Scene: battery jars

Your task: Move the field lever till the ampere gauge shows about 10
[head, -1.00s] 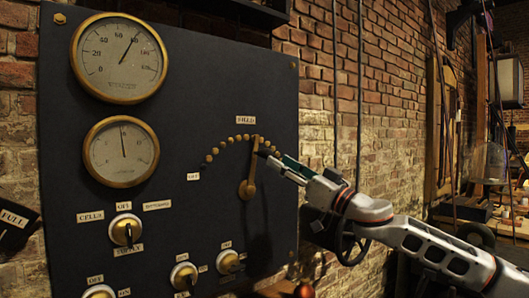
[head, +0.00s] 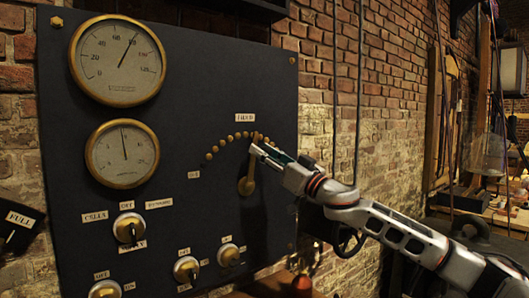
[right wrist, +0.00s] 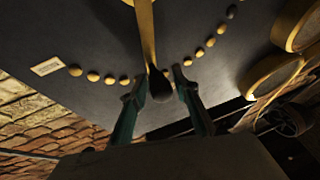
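The field lever (head: 246,187) is a brass arm on the dark panel. It points nearly straight up, slightly right, at an arc of brass studs. My right gripper (head: 256,148) is at its upper end. In the right wrist view the gripper's two fingers (right wrist: 159,88) stand on either side of the lever's dark knob (right wrist: 160,86), with slim gaps seen. The lower round gauge (head: 122,154) has its needle almost upright; its figures are too small to read. The upper gauge (head: 118,59) points near 80. I cannot read which is the ampere gauge. My left gripper is not in view.
Rotary switches stand out low on the panel: the cells switch (head: 129,228) and several more, such as one (head: 228,255) below the lever. A brick wall (head: 340,80) lies to the right, with a cluttered bench (head: 490,212) farther back.

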